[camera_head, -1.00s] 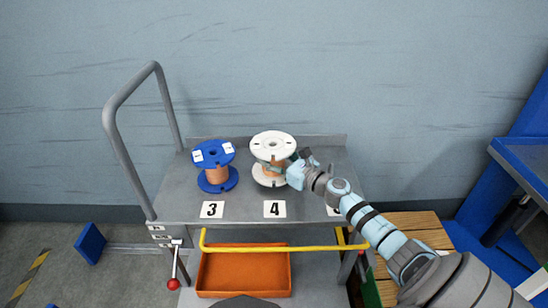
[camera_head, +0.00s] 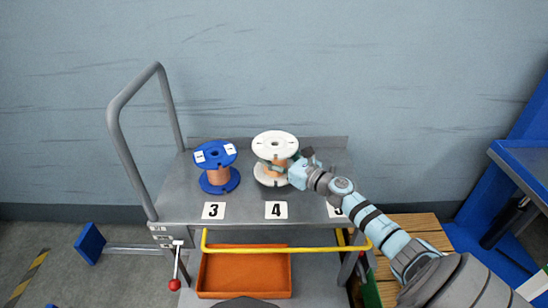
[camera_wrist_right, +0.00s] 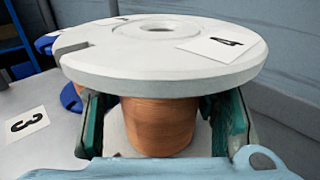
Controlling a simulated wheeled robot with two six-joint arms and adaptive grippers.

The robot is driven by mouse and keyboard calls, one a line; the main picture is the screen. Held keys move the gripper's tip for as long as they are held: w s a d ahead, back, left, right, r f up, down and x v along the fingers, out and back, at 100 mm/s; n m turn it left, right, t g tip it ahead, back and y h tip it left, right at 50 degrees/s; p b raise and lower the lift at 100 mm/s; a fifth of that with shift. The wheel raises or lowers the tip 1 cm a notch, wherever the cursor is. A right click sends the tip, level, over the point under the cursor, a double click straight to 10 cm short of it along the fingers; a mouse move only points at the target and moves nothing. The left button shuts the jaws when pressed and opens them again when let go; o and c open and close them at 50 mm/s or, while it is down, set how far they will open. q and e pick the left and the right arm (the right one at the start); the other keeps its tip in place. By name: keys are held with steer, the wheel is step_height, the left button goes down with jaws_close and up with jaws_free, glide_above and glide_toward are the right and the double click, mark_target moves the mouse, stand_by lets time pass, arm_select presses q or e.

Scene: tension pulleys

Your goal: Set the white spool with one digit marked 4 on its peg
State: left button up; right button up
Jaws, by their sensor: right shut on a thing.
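The white spool (camera_head: 275,144) with a copper-coloured core stands upright behind the 4 card (camera_head: 276,210) on the grey cart top (camera_head: 245,208). Its upper flange carries a label reading 4 in the right wrist view (camera_wrist_right: 222,45). My right gripper (camera_head: 290,170) comes from the right and is shut on the spool between its flanges, its green-lined fingers (camera_wrist_right: 160,122) on either side of the core. A dark patch under the lower flange suggests the spool is slightly raised. No peg shows under it. My left gripper is out of view.
A blue spool (camera_head: 217,157) stands to the left behind the 3 card (camera_head: 213,210). Another number card (camera_head: 334,211) is partly hidden by my right arm. A grey handle rises at the cart's left. A yellow rail and orange bin (camera_head: 243,272) are below in front.

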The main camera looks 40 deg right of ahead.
steer(key=shift+d, duration=0.2)
steer(key=shift+f, duration=0.15)
steer(key=shift+d+f+b, duration=0.2)
steer(key=shift+f+b, duration=0.45)
steer(key=shift+f, duration=0.05)
steer(key=shift+s+d+f, duration=0.15)
steer(key=shift+d, duration=0.05)
steer(key=shift+a+r+p, duration=0.5)
steer(key=shift+r+p, duration=0.1)
steer(key=shift+p, duration=0.4)
steer(key=shift+w+a+r+p, duration=0.2)
steer(key=shift+w+p, duration=0.05)
steer(key=shift+p, duration=0.15)
